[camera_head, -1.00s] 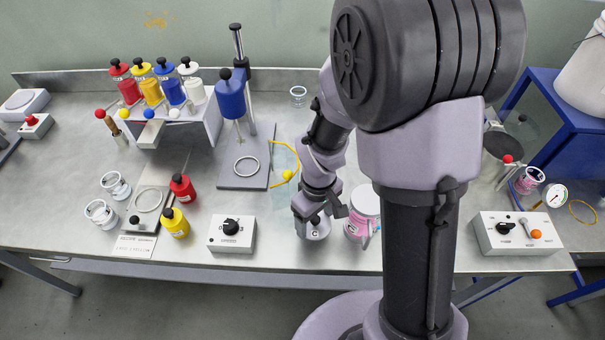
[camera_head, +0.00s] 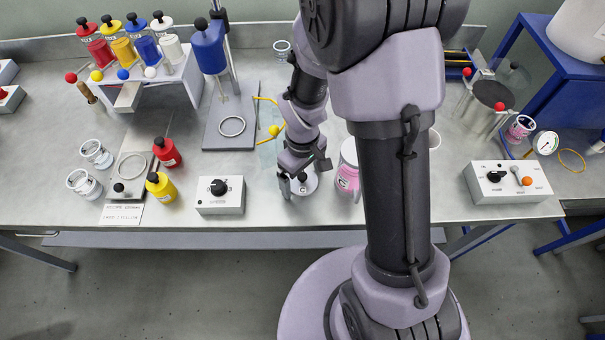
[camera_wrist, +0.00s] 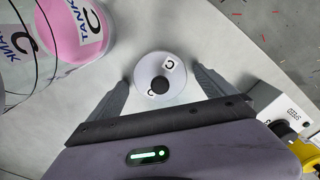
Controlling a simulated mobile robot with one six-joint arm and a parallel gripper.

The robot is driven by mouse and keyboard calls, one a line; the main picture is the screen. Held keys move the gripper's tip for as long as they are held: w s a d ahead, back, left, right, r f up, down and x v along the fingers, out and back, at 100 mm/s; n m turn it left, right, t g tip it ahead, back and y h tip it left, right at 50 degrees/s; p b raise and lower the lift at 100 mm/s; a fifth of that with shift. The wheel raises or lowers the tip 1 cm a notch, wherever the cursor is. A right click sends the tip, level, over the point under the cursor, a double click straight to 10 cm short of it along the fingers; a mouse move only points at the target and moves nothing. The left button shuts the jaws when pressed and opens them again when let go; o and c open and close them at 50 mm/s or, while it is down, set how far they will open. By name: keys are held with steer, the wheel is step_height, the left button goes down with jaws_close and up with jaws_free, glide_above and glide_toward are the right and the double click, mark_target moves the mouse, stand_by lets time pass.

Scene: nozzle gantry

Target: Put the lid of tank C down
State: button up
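The lid of tank C (camera_head: 303,184) is a pale disc with a black knob and a "C" label. It appears to lie flat on the bench near the front edge; it also shows in the wrist view (camera_wrist: 150,91). My gripper (camera_wrist: 163,76) is open, with one finger on each side of the lid and clear gaps to the knob. It also shows over the lid in the head view (camera_head: 303,174). Tank C (camera_wrist: 80,30), clear with pink contents and "TANK C" lettering, stands beside the lid; in the head view it is right of it (camera_head: 348,178), partly hidden by my arm.
A control box with a black knob (camera_head: 220,195) stands left of the lid, with a yellow bottle (camera_head: 160,187) and a red bottle (camera_head: 167,152) beyond. A stand with a ring (camera_head: 231,126) is behind. Another control box (camera_head: 508,181) is at the right.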

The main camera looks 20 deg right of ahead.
step_height(320, 180, up, 12)
steer(key=p, duration=0.5)
step_height(320, 180, up, 11)
steer(key=m+t, duration=0.3)
steer(key=m, duration=0.1)
glide_above(302, 176)
steer(key=s+a, duration=0.1)
steer(key=s, duration=0.3)
steer(key=s+a+r+m+t+y, duration=0.2)
steer(key=s+r+m, duration=0.3)
steer(key=s+r, duration=0.3)
steer(key=shift+s+a+m+t, duration=0.4)
steer(key=shift+s, duration=0.05)
step_height(302, 176, down, 4)
steer(key=b, duration=0.4)
steer(key=shift+f, duration=0.1)
